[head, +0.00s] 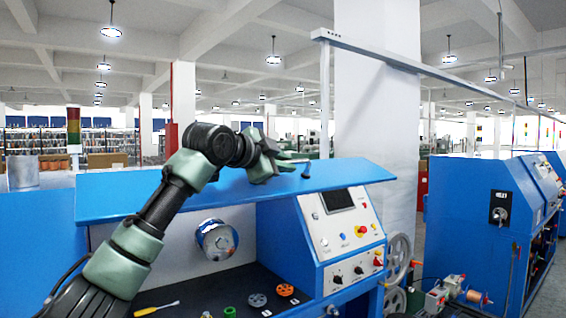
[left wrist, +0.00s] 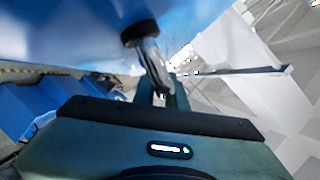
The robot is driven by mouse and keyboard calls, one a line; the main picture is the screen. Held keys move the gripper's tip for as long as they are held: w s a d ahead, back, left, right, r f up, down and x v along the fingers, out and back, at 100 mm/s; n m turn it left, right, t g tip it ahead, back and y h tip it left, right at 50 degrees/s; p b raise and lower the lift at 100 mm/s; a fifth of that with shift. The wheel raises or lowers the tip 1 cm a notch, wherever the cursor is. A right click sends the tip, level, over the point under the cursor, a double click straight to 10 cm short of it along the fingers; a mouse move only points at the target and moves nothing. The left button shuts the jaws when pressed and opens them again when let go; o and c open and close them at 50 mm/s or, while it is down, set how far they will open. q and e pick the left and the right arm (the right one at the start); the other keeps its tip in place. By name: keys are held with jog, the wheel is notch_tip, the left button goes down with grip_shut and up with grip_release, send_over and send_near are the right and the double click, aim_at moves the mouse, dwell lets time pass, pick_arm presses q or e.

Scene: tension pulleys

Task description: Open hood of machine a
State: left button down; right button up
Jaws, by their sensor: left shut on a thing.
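The near blue machine (head: 290,246) has a wide blue hood (head: 225,194), raised and sloping above its dark work space. A small dark knob (head: 306,171) stands at the hood's right part; in the left wrist view it shows as a dark round end (left wrist: 140,33) on a metallic stem. My left gripper (head: 292,163) reaches over the hood from the left and is shut at this knob. In the left wrist view, the gripper's fingers (left wrist: 158,88) meet at the stem; the exact contact is partly hidden. My right gripper is in neither view.
Under the hood are a silver roller (head: 217,240), a yellow screwdriver (head: 157,309) and small pulleys (head: 257,300). A control panel (head: 345,232) is at the right. A white pillar (head: 377,120) stands behind; another blue machine (head: 470,225) stands farther right.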

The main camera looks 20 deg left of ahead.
aim_at(264, 192)
pick_arm(q)
jog(key=c, duration=1.5)
grip_release()
jog(key=shift+w, duration=0.1)
jog(key=shift+o, duration=0.2)
jog(key=shift+s+a+b, duration=0.15)
jog(key=shift+s+b, duration=0.25)
jog(key=shift+s, duration=0.1)
jog(key=b+v, duration=0.2)
jog(key=v, duration=0.4)
jog(key=shift+s+b, duration=0.1)
jog(key=shift+b, duration=0.2)
jog(key=shift+s+a+r, duration=0.1)
jog(key=shift+s+r, duration=0.05)
jog(key=shift+s, duration=0.05)
jog(key=shift+s, duration=0.1)
